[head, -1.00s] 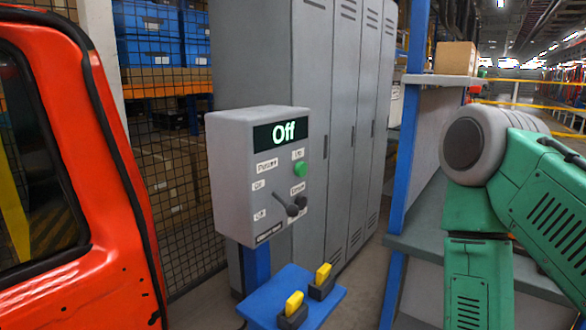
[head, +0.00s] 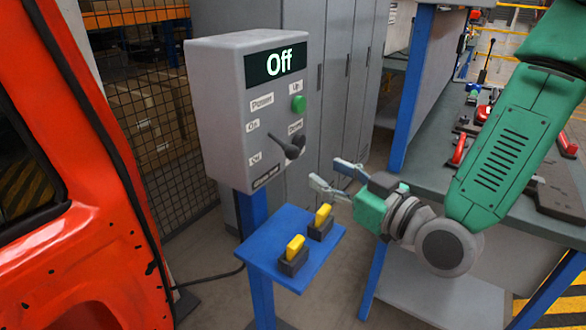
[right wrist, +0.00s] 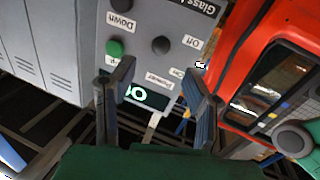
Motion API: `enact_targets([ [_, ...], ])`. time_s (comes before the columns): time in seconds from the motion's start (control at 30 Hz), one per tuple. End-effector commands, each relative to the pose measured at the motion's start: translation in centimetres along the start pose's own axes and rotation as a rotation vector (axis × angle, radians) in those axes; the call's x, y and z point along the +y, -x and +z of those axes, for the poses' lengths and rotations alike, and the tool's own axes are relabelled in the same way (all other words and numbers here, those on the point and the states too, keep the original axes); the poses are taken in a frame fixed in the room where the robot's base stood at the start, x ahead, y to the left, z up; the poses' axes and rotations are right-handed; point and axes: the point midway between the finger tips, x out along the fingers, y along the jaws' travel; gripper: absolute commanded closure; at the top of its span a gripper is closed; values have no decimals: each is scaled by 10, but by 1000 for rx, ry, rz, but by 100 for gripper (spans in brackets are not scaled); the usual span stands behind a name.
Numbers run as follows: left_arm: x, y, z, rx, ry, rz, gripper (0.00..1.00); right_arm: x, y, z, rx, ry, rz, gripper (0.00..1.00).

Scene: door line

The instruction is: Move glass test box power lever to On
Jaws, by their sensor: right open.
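The grey test box (head: 222,115) stands left of centre in the head view, its screen (head: 277,63) reading "Off". Its dark power lever (head: 282,148) sticks out from the front panel and slants downward, beside the On and Off labels. In the right wrist view the box is upside down, and a dark round knob (right wrist: 160,45) shows near the Off label. My right gripper (head: 324,172) is open and empty, in front of the box and right of and below the lever, apart from it. Its two fingers (right wrist: 160,75) frame part of the panel. My left gripper is out of view.
A green button (head: 298,103) sits on the panel. A blue stand (head: 308,270) with two yellow-topped switches is below my right gripper. A red vehicle body (head: 90,245) is at left, grey lockers (head: 345,60) behind, and a workbench (head: 500,195) with tools at right.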

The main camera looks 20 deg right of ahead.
Motion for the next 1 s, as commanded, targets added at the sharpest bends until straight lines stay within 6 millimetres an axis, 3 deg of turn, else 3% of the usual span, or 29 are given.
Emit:
enact_targets([
  [0.03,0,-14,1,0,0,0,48,0,-5,4,5,3,1,58],
  [0.17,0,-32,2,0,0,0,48,-1,-16,3,5,1,1,58],
  [0.4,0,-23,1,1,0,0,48,0,-65,-1,-1,-1,1,58],
  [0.6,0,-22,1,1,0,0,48,0,-90,-1,-1,-1,1,58],
  [1.0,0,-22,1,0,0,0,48,0,-99,-1,-1,-2,1,58],
])
